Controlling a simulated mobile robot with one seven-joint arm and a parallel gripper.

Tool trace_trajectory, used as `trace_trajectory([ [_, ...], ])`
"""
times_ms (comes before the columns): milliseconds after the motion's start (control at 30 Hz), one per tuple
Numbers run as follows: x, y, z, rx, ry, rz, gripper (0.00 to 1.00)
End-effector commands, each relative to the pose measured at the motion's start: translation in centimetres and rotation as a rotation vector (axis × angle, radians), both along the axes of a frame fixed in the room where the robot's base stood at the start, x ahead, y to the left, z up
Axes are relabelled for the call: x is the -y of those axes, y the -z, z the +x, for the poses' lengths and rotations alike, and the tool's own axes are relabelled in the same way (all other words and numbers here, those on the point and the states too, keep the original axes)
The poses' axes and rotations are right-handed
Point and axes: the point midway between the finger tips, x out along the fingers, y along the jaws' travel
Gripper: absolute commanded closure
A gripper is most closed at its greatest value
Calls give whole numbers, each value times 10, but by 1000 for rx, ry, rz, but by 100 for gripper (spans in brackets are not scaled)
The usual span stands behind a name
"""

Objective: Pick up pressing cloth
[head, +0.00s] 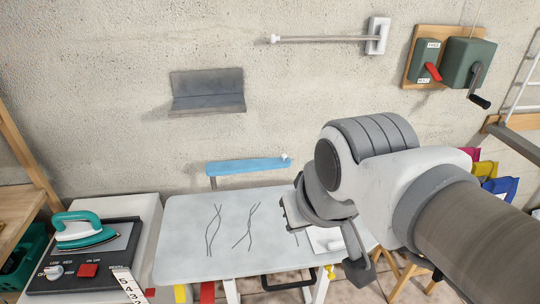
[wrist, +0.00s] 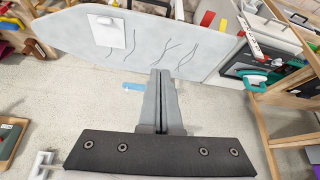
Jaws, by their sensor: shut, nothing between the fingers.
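A white rectangular piece (head: 325,240), which looks like the pressing cloth, lies flat on the pale ironing board (head: 185,240). My arm partly hides it in the head view. My gripper (head: 288,207) is above the board, left of the white piece in the head view. In the wrist view its fingers (wrist: 160,73) are together and empty, apart from the white piece.
A teal iron (head: 85,232) stands on a unit with a red switch at the left. A blue padded bar (head: 248,166) sticks out behind the board. A grey shelf (head: 207,92) and a rail (head: 325,39) are on the wall. Dark wavy lines mark the board.

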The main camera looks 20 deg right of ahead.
Motion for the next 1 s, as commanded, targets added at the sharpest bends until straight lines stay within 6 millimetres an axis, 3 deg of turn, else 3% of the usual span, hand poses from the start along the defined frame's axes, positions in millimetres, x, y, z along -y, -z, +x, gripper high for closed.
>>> trace_trajectory([
  [333,0,0,0,0,0,0,100],
  [500,1,4,2,-25,-16,-17,71],
  [667,7,22,12,-144,-88,-106,44],
  [1000,27,77,46,-501,-346,-397,44],
])
